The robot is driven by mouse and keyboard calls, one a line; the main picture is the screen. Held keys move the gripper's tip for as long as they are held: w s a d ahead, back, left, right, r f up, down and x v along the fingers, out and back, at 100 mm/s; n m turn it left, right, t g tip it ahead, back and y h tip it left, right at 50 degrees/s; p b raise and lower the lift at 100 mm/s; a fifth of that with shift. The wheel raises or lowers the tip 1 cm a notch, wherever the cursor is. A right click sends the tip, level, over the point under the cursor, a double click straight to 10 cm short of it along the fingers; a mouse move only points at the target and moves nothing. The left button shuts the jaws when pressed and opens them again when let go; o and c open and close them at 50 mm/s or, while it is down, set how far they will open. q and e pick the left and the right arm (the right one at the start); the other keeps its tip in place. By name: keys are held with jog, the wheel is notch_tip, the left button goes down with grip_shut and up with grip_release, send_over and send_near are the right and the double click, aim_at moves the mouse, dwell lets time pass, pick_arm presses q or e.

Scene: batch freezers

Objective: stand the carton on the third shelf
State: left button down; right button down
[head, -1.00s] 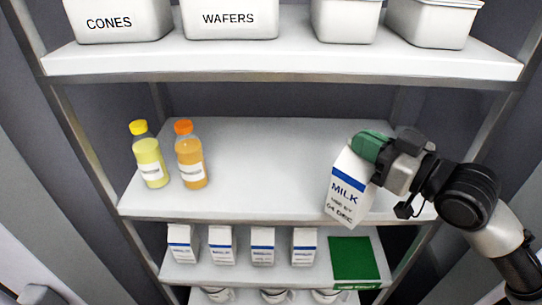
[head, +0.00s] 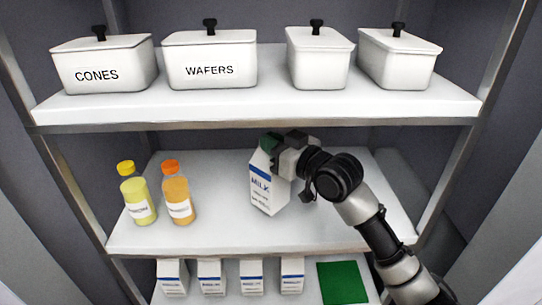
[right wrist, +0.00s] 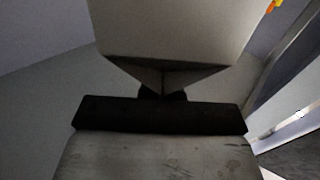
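A white milk carton (head: 268,192) with a blue band and MILK lettering is over the middle shelf (head: 225,234), right of the bottles. It leans slightly in the head view. I cannot tell whether its base touches the shelf. My right gripper (head: 272,146) is shut on the carton's top, with the arm coming in from the right. The right wrist view shows the carton (right wrist: 175,35) as a pale block in front of the dark gripper part. Its printed face is hidden there. My left gripper is not in view.
A yellow bottle (head: 137,196) and an orange bottle (head: 178,195) stand left on the same shelf. Above are white lidded tubs (head: 210,65). Below are several milk cartons (head: 210,278) and a green mat (head: 342,282). The middle shelf is bare right of the carton.

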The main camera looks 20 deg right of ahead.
aim_at(260, 150)
jog(key=shift+f+b, duration=1.75)
jog(key=shift+b, duration=0.05)
jog(key=shift+r, duration=0.1)
jog(key=c, duration=1.3)
grip_release()
jog(key=b+v, duration=0.4)
jog(key=v, duration=0.8)
